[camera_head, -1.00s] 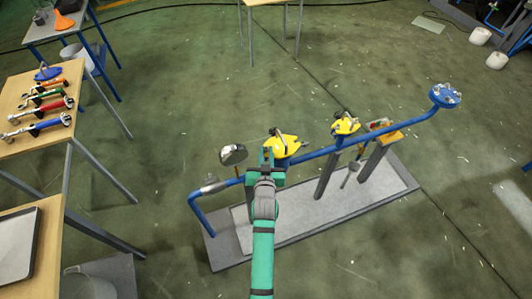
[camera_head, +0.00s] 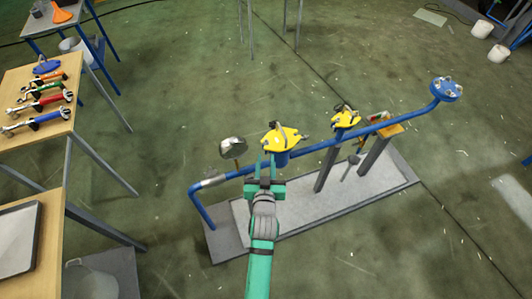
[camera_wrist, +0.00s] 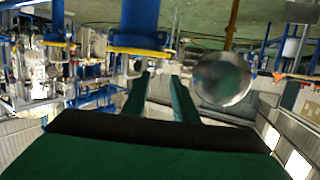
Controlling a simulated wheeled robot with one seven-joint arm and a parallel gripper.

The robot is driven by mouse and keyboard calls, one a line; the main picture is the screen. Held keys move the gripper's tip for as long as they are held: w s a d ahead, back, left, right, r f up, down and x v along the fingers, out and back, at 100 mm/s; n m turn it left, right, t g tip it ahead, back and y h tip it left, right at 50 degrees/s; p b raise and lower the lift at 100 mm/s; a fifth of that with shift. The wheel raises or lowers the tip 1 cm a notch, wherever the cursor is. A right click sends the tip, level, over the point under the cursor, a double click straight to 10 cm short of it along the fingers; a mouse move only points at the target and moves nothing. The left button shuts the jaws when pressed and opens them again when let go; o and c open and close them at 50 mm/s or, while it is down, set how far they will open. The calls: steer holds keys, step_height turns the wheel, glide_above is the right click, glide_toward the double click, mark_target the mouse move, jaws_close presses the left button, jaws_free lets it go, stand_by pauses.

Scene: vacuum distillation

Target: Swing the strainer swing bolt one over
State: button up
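The strainer is a blue body under a yellow cover (camera_head: 284,138) on the blue pipe, at the centre of the head view. Small dark and metal swing bolts sit around the cover's rim; which one is bolt one, and how it is turned, I cannot tell. My gripper (camera_head: 265,158) is just below and left of the cover in the head view. Its two green fingers are apart with nothing visible between them. In the wrist view the open fingers (camera_wrist: 160,82) point toward a blue cylindrical body (camera_wrist: 138,20) with a yellow edge.
A round gauge (camera_head: 233,147) stands close to the left of my gripper and looms right of the fingers in the wrist view (camera_wrist: 222,78). A second yellow cover (camera_head: 346,118) is farther right along the pipe (camera_head: 400,120). A table with wrenches (camera_head: 40,105) is at left.

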steer(key=shift+v, duration=1.25)
steer(key=s+a+f, duration=0.2)
steer(key=s+a, duration=0.1)
steer(key=s, duration=0.6)
steer(key=s+r, duration=0.3)
steer(key=s, duration=1)
steer(key=s+r+n+y, duration=0.1)
steer(key=s+r, duration=0.2)
steer(key=s, duration=1)
steer(key=shift+s+d+r, duration=0.3)
steer(key=shift+d+r, duration=0.05)
